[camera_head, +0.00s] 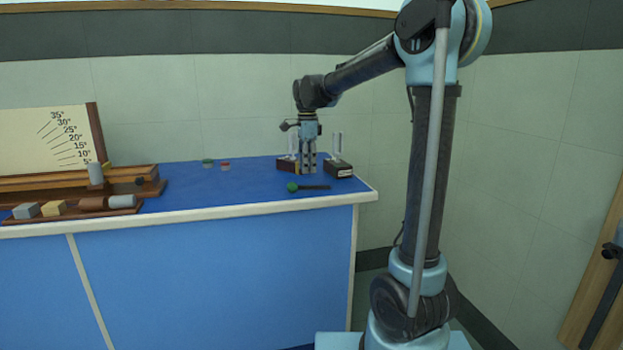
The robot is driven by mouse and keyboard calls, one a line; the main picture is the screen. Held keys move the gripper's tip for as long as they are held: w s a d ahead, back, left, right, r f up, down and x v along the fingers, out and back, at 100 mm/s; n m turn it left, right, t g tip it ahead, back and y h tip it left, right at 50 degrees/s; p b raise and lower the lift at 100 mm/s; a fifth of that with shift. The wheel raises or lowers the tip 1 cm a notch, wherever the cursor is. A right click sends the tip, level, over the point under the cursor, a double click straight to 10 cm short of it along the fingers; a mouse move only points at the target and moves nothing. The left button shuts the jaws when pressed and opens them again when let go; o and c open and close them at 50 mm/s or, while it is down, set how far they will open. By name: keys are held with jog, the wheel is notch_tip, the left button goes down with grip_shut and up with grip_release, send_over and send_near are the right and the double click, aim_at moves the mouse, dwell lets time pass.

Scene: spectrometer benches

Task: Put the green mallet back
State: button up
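The green mallet (293,187) lies on the blue bench top near its front right edge, its green head to the left and its dark handle pointing right. My gripper (309,170) points down just behind the mallet, apart from it in the picture. It is between two dark boxes, the left box (287,165) and the right box (339,169), each with an upright pale fork-like piece. My gripper partly covers the left box. Its fingers are too small to tell whether they are open or shut. I see nothing held in it.
A green disc (208,162) and a red disc (225,167) lie left of the boxes. An inclined-plane stand with an angle board (50,140) and a wooden tray (75,212) with several blocks fill the bench's left.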

notch_tip(320, 180, up, 5)
jog(key=s+d+f+n+t, duration=0.1)
jog(key=s+d+f+n, duration=0.2)
jog(key=s+d, duration=0.4)
jog(key=s+d+f+n, duration=0.4)
jog(key=s+d, duration=0.3)
jog(key=s, duration=0.1)
jog(key=s+d+f+n, duration=0.4)
jog(key=s+f, duration=0.4)
jog(key=s+d+f+n+t, duration=0.1)
jog(key=s+d+f+n, duration=0.3)
jog(key=s+f, duration=0.4)
jog(key=shift+s+d+f, duration=0.4)
jog(key=shift+d+f, duration=0.2)
jog(key=shift+d, duration=0.2)
jog(key=shift+w+f, duration=0.2)
jog(key=shift+w, duration=0.1)
jog(key=shift+d, duration=0.1)
